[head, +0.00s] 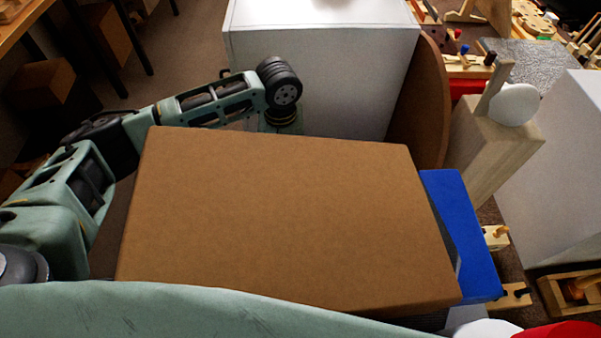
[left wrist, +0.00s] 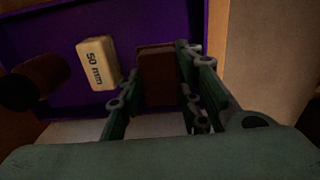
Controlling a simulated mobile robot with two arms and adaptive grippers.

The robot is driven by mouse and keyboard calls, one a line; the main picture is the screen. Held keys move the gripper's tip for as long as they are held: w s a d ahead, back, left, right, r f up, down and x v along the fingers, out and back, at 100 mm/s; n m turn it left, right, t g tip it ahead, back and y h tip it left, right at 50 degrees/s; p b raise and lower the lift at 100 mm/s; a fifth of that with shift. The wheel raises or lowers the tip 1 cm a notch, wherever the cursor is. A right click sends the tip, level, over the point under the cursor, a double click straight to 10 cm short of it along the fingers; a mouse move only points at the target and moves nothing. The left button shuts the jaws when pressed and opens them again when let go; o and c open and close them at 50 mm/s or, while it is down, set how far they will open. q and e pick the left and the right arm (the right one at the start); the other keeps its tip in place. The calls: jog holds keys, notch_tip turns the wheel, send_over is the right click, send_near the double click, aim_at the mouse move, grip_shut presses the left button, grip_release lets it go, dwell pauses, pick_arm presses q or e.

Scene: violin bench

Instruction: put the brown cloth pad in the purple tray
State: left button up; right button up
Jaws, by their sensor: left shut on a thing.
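The brown cloth pad (left wrist: 158,78) is between the fingers of my left gripper (left wrist: 155,88), which is shut on it, in the left wrist view. The purple tray (left wrist: 52,108) lies beyond the fingers, and the pad appears in front of its interior. I cannot tell whether the pad touches the tray floor. In the head view my left arm reaches in from the left and bends down behind a large brown box, so the gripper, pad and tray are hidden there. My right gripper is in neither view.
The large brown box (head: 290,220) fills the middle of the head view. A blue item (head: 462,230) and wooden post (head: 490,150) stand right.

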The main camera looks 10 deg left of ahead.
aim_at(284, 164)
pick_arm(q)
notch_tip(284, 164, down, 2)
jog(key=shift+s+f, duration=0.1)
jog(key=shift+f, duration=0.1)
notch_tip(284, 164, down, 4)
jog(key=shift+f, duration=0.15)
jog(key=o, duration=1)
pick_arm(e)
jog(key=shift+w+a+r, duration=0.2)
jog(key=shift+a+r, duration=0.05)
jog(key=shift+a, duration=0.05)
pick_arm(q)
jog(key=shift+o, duration=0.2)
notch_tip(284, 164, up, 12)
jog(key=shift+r+b, duration=0.1)
jog(key=shift+b, duration=0.2)
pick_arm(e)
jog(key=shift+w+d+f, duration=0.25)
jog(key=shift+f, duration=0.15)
